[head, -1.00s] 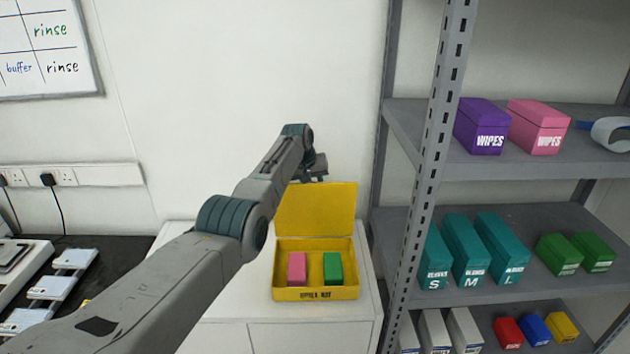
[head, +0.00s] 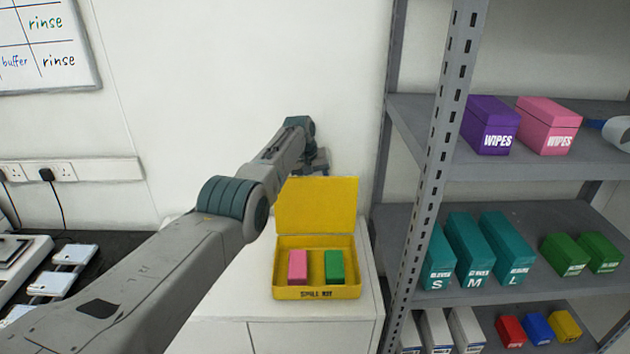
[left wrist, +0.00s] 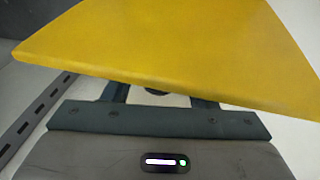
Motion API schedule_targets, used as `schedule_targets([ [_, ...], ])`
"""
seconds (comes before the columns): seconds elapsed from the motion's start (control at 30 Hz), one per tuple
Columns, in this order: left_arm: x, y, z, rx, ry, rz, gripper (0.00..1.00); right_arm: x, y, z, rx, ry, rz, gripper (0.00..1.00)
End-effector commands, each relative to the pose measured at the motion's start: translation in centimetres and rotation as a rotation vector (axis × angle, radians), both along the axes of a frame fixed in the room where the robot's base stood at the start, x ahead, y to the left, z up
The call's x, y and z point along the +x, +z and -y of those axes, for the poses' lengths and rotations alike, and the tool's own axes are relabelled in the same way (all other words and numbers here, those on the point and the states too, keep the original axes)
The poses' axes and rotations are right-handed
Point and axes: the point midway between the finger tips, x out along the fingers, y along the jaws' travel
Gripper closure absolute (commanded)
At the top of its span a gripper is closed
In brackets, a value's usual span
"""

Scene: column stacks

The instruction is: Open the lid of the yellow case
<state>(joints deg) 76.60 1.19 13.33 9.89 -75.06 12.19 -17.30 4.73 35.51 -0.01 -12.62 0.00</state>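The yellow case (head: 317,293), marked "SPILL KIT", stands on a white cabinet in the head view. Its lid (head: 316,205) stands up at the back, so the case is open. A pink block (head: 298,267) and a green block (head: 334,265) are inside. My left gripper (head: 317,163) is just above and behind the lid's top edge. In the left wrist view the lid (left wrist: 170,45) crosses in front of my left gripper's fingers and hides their tips. I cannot tell whether they touch it. My right gripper is in no view.
A grey metal shelf (head: 430,170) with boxes stands close to the right of the cabinet (head: 215,335). A wall is behind the case. A dark bench (head: 110,250) with trays is on the left. The air in front of the case is clear.

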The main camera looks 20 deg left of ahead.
Motion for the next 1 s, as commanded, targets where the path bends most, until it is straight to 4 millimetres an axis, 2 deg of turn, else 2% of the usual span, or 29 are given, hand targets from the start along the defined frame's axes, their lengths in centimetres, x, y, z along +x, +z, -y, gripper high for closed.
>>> schedule_targets([
  [0.37,-0.1,1.1,-0.2,-0.001,0.001,0.003,0.48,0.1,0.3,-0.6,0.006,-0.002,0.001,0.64],
  [0.53,-0.6,2.7,-0.5,0.0,0.002,0.004,0.48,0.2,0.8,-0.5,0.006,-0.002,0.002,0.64],
  [0.8,-1.8,6.8,-1.2,0.0,0.001,0.006,0.48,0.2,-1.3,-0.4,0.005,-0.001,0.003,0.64],
  [1.0,-2.6,9.5,-1.6,0.0,0.0,0.002,0.48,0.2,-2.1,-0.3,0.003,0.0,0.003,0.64],
])
